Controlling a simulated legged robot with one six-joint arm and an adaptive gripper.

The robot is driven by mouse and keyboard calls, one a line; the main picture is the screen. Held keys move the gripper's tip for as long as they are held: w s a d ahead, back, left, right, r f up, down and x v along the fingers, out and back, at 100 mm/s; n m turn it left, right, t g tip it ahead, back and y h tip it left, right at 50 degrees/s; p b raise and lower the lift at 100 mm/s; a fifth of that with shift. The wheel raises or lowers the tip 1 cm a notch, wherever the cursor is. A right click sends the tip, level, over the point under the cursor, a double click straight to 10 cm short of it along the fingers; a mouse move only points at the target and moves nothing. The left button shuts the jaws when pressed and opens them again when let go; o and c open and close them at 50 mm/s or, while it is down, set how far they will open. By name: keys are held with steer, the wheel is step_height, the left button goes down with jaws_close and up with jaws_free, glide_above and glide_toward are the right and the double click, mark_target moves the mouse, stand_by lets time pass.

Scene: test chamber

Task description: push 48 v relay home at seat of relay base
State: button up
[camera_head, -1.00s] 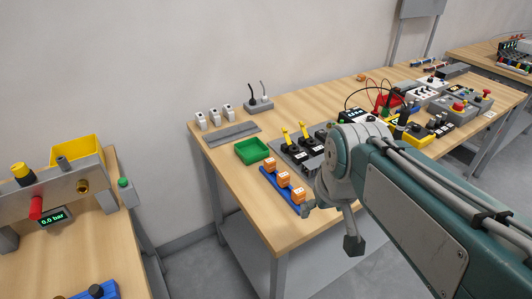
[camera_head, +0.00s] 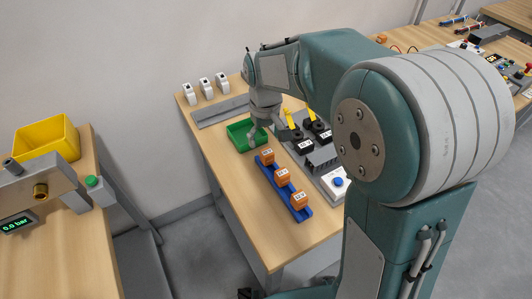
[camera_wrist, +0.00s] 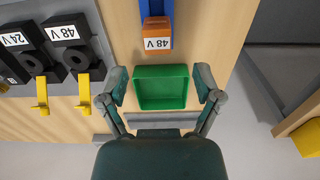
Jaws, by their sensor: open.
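The orange 48 V relay (camera_wrist: 156,30) stands at the near end of a blue rack (camera_wrist: 155,5) in the wrist view. It is also the orange relay (camera_head: 266,155) closest to the green tray in the head view. The black relay base marked 48 V (camera_wrist: 83,56) is at the wrist view's upper left, with a yellow lever (camera_wrist: 84,97). Beside it is another base marked 24 V (camera_wrist: 33,60). My gripper (camera_wrist: 161,84) is open and empty, its fingers either side of the green tray in the picture. In the head view my gripper (camera_head: 254,137) is beside the tray, near the relay.
The green tray (camera_wrist: 162,107) looks empty. Two other orange relays (camera_head: 282,174) (camera_head: 299,199) stand in the blue rack. Bare wood (camera_head: 235,185) lies left of the rack.

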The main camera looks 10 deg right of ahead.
mark_target(267, 152)
step_height(267, 152, down, 2)
steer(key=shift+a+f, duration=0.1)
steer(key=f, duration=0.4)
steer(key=shift+s+d+f, duration=0.1)
steer(key=shift+s+d, duration=0.1)
steer(key=shift+d, duration=0.2)
steer(key=shift+f, duration=0.55)
steer(key=shift+a, duration=0.2)
steer(key=shift+d, duration=0.1)
jaws_close()
